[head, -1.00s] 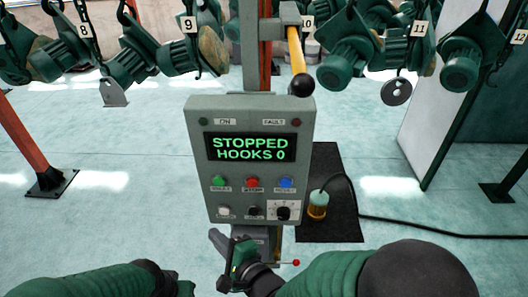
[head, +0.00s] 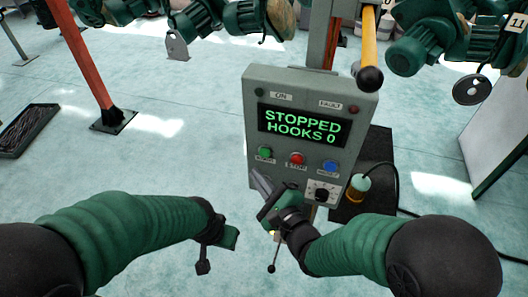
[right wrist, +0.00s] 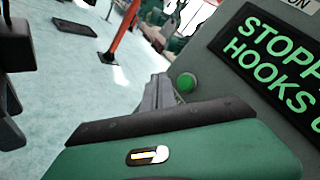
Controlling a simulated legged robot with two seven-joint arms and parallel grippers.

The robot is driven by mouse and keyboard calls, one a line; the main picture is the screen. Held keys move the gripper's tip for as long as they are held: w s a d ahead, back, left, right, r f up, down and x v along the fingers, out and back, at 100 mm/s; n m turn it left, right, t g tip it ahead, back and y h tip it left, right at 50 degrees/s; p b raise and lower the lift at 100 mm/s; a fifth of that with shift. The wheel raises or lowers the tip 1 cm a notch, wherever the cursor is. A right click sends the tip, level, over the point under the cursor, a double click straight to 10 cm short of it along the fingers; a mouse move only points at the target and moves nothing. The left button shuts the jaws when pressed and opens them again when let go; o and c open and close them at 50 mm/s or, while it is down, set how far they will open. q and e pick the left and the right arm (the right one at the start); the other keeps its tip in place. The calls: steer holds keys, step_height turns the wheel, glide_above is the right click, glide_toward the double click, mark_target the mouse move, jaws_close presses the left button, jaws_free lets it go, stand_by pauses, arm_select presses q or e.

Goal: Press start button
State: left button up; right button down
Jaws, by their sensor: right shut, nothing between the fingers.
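The grey control box (head: 362,110) stands upright, with a display (head: 303,125) reading "STOPPED HOOKS 0". The green start button (head: 265,153) is at the left of its button row. The green button also shows in the right wrist view (right wrist: 187,82), just right of the fingertips. My right gripper (head: 260,180) is shut and empty, its tips just below the green button in the head view. I cannot tell whether they touch the panel. It hides the lower left controls. My left gripper (head: 220,242) hangs low, left of the box; its fingers are unclear.
A red button (head: 297,159), a blue button (head: 330,167) and a rotary knob (head: 321,194) are close by on the panel.

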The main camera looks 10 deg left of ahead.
mark_target(265, 153)
arm_select(q)
steer(key=shift+s+a+r, duration=0.1)
steer(key=shift+a, duration=0.05)
arm_select(e)
steer(key=w, duration=0.4)
steer(key=shift+a, duration=0.2)
arm_select(q)
steer(key=shift+d, duration=0.3)
arm_select(e)
steer(key=shift+s+d, duration=0.1)
steer(key=shift+d, duration=0.25)
arm_select(q)
steer(key=shift+a, duration=0.2)
arm_select(e)
steer(key=shift+a, duration=0.25)
arm_select(q)
steer(key=shift+d, duration=0.1)
arm_select(e)
steer(key=shift+d, duration=0.15)
steer(key=shift+r, duration=0.1)
arm_select(q)
steer(key=shift+r, duration=0.1)
arm_select(e)
steer(key=shift+w, duration=0.4)
